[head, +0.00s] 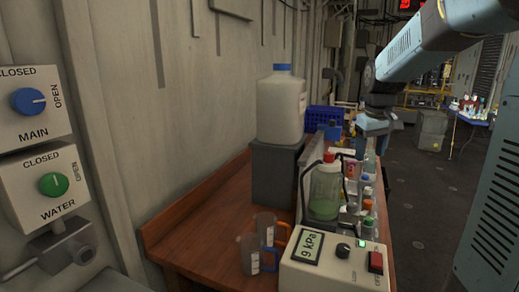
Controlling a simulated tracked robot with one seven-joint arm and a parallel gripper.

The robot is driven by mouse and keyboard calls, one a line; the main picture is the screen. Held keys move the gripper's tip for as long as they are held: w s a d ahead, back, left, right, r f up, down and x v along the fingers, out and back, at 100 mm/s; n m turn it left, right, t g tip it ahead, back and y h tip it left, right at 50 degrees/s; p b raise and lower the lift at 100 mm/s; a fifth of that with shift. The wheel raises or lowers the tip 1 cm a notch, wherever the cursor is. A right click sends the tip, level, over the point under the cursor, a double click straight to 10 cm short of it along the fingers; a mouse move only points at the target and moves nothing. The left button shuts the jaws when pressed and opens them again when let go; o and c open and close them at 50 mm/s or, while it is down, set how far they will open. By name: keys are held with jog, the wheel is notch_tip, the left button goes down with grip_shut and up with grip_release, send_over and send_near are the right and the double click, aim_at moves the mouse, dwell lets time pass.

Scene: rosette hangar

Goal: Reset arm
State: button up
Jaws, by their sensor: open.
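My arm (425,45) comes in from the upper right and reaches over the back right end of the wooden bench. It bends down at a dark joint (380,99) to a blue lower part (371,124) behind the bottles. I cannot make out any gripper fingers there. I see nothing held by the arm.
The bench (190,228) carries a large blue-capped jug (281,108) on a dark box (275,170), a red-capped green bottle (325,190), two beakers (249,253) and a gauge box reading 9 kPa (330,268). MAIN (28,101) and WATER (52,184) knobs are at left. Floor (425,210) right is open.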

jog(key=s+a+m+t, duration=0.1)
jog(key=s+a, duration=0.3)
jog(key=s, duration=0.8)
jog(key=s+a+m+t, duration=0.1)
jog(key=s+a+t, duration=0.1)
jog(key=s, duration=1.1)
jog(key=shift+a+f+m+y, duration=0.25)
jog(key=shift+a+m+y, duration=0.15)
jog(key=shift+a, duration=0.45)
dwell(1.4)
